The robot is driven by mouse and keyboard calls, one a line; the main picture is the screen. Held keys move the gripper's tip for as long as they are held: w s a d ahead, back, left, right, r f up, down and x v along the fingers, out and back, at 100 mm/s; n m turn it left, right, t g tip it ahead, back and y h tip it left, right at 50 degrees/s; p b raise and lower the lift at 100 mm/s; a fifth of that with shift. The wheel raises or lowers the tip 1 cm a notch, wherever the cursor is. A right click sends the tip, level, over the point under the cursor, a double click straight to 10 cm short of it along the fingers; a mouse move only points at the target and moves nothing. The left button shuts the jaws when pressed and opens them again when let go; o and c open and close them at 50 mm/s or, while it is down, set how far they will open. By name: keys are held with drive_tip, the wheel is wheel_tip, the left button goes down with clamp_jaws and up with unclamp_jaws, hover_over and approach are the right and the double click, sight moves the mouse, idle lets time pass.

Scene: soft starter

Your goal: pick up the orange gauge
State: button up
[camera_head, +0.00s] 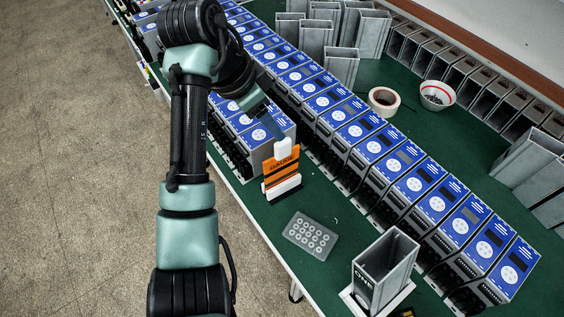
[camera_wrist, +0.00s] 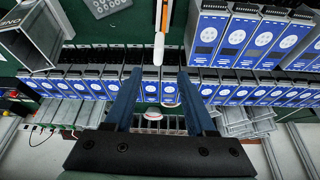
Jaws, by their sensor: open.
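The orange gauge (camera_head: 281,174) stands upright on the green tabletop, with white parts and a rounded white top. It has dark lettering on its orange face. In the wrist view the gauge (camera_wrist: 158,45) shows as a narrow edge at top centre, its white end close to the line between my fingertips. My gripper (camera_head: 274,128) is open and empty, just above and behind the gauge's white top in the head view. In the wrist view my gripper (camera_wrist: 159,73) shows both blue fingers spread apart. I cannot tell whether the white end lies between the fingers.
Long rows of blue-faced soft starter units (camera_head: 369,150) flank the gauge. A grey tray with round holes (camera_head: 310,236) and an open grey housing (camera_head: 386,268) are nearer. A tape roll (camera_head: 384,101) and a bowl (camera_head: 437,95) lie beyond. Bare green table lies around the tray.

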sight(283, 143)
drive_tip(key=x, duration=0.3)
drive_tip(key=shift+f, duration=0.1)
drive_tip(key=shift+s+p+x, duration=0.2)
drive_tip(key=shift+p+x, duration=0.9)
drive_tip(key=shift+x, duration=1.7)
clamp_jaws()
